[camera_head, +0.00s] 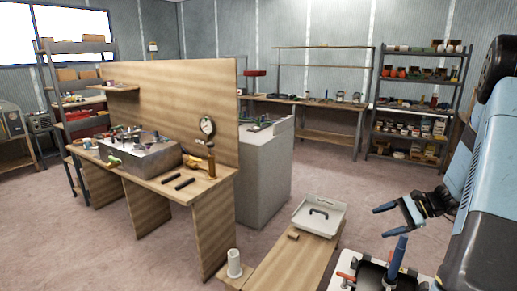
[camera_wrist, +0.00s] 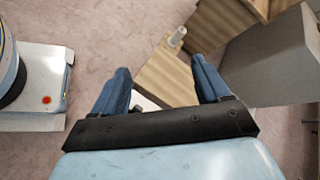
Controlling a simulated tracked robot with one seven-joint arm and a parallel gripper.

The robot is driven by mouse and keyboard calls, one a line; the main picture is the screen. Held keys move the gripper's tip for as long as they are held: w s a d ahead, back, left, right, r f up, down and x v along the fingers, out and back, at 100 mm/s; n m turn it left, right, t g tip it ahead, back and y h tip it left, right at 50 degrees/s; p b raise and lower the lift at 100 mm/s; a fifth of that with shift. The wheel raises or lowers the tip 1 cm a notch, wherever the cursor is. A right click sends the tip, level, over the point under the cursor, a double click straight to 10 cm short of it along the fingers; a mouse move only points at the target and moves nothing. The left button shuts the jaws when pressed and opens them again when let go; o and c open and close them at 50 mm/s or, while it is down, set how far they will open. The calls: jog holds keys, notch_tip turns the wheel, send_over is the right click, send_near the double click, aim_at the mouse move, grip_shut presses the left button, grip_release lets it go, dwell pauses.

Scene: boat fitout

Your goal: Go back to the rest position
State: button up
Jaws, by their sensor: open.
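My gripper (camera_head: 392,209) is at the right of the head view, held in the air beside my blue arm. Its two fingers are spread apart with nothing between them. In the wrist view my gripper (camera_wrist: 165,82) also shows open and empty, with blue fingers on both sides. Below it lie the bare floor and a low wooden board (camera_wrist: 172,75).
A workbench (camera_head: 205,190) with a tall panel is at the left, a grey cabinet (camera_head: 265,175) behind. Shelves (camera_head: 418,100) line the back wall.

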jog(key=s+a+r+n+g+h, duration=0.2)
jog(key=s+a+r+n+h, duration=0.15)
jog(key=a+r, duration=0.5)
jog(key=s+a+r+n+t+h, duration=0.2)
jog(key=s+a+r+n+h, duration=0.1)
jog(key=s+r, duration=0.5)
jog(key=s+a+r+n+t+h, duration=0.2)
jog(key=s+a+r+n+h, duration=0.2)
jog(key=s, duration=0.9)
notch_tip(320, 180, up, 4)
jog(key=a+n, duration=0.2)
jog(key=n, duration=0.1)
jog(key=shift+f, duration=0.15)
